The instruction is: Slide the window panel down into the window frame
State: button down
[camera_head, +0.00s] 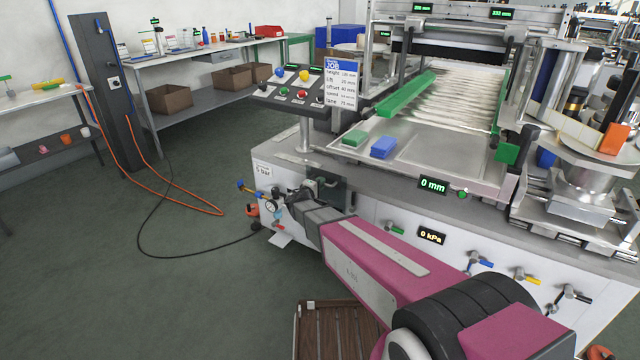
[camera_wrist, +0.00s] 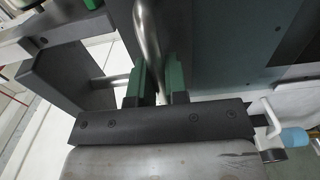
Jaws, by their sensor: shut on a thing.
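My gripper (camera_wrist: 156,84) has green fingers, one on each side of a curved metal handle (camera_wrist: 146,32), and is shut on it. The handle belongs to a dark grey-green panel (camera_wrist: 225,45), which I take to be the window panel. In the head view the dark panel (camera_head: 341,190) shows at the left front corner of the machine, mostly behind my wrist. The fingertips are hidden there. I cannot make out the window frame clearly, nor how far the panel sits in it.
A gauge (camera_head: 271,205) with small valves is just left of my wrist. The control panel (camera_head: 295,90) stands above on a post. Several colored valve handles line the white machine front to the right. An orange hose (camera_head: 180,205) and black cable lie on open floor at left.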

notch_tip(320, 180, down, 16)
dwell(6.8)
jog(key=c, duration=1.1)
grip_release()
jog(key=shift+o, duration=0.2)
